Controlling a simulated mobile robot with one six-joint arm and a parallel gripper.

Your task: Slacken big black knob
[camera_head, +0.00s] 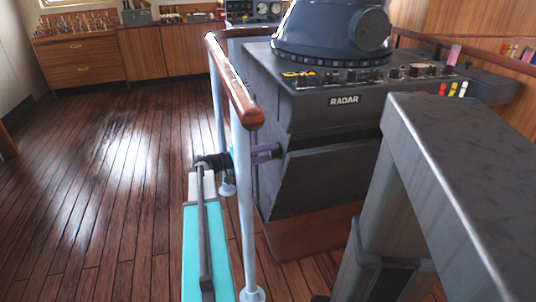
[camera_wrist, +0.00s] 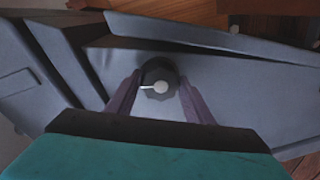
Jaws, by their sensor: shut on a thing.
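The big black knob (camera_wrist: 158,92) is dark and round, with a pale pointer and centre. It sits on the grey side face of the radar console (camera_wrist: 255,88). My gripper (camera_wrist: 159,80) has its two purplish fingers on either side of the knob, shut on it. In the head view my gripper (camera_head: 278,150) reaches the side of the radar console (camera_head: 325,180), passing behind a pale rail post.
A handrail with a wooden top (camera_head: 238,88) and pale blue posts stands close to my arm. The console top carries small knobs and a large radar hood (camera_head: 330,30). Wooden cabinets (camera_head: 85,62) line the back wall. The plank floor (camera_head: 100,170) at left is clear.

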